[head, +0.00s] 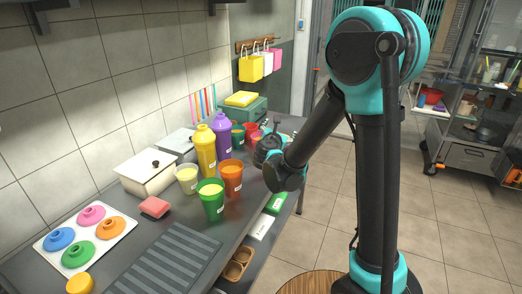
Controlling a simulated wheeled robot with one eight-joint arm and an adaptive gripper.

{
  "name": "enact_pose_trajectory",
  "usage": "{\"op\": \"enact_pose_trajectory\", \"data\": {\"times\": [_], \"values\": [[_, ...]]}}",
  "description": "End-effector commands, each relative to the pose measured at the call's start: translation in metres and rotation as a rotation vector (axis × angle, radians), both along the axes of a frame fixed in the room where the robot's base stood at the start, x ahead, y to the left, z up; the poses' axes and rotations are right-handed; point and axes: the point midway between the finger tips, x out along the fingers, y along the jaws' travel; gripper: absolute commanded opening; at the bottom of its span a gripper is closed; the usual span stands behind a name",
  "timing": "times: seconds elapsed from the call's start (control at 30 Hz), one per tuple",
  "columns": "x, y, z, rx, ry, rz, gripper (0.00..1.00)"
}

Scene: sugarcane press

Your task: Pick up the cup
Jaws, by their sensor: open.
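Several cups stand on the dark counter (175,238). A green cup (212,203) with pale yellow contents is at the front. An orange cup (231,179) is behind it to the right, and a cream cup (187,179) is behind it to the left. More small cups (237,138), green, red and pink, stand farther back. My gripper (264,137) is open at the counter's right side, close to these back cups. My wrist partly hides it, so I cannot tell whether it touches a cup or which cup lies between its fingers.
Yellow (206,152) and purple (222,137) bottles stand behind the front cups. A white lidded box (148,173), a red sponge (154,207) and a white tray of coloured lids (85,238) are at left. The floor (455,225) at right is clear.

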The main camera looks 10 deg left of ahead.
Motion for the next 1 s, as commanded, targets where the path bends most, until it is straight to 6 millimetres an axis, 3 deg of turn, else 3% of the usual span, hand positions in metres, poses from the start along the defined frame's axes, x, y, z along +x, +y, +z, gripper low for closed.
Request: {"op": "enact_pose_trajectory", "data": {"times": [0.03,0.1,0.23,0.37,0.87,1.0], "values": [[0.003,0.026,0.003,-0.095,-0.028,0.051,0.91],[0.006,0.051,0.006,-0.206,-0.061,0.101,0.91],[0.007,0.076,0.009,-0.321,-0.098,0.148,0.91],[0.007,0.082,0.000,-0.350,-0.106,0.157,0.91],[0.007,0.080,-0.070,-0.344,-0.104,0.154,0.91],[0.025,0.078,-0.070,-0.344,-0.104,0.151,0.91]]}}
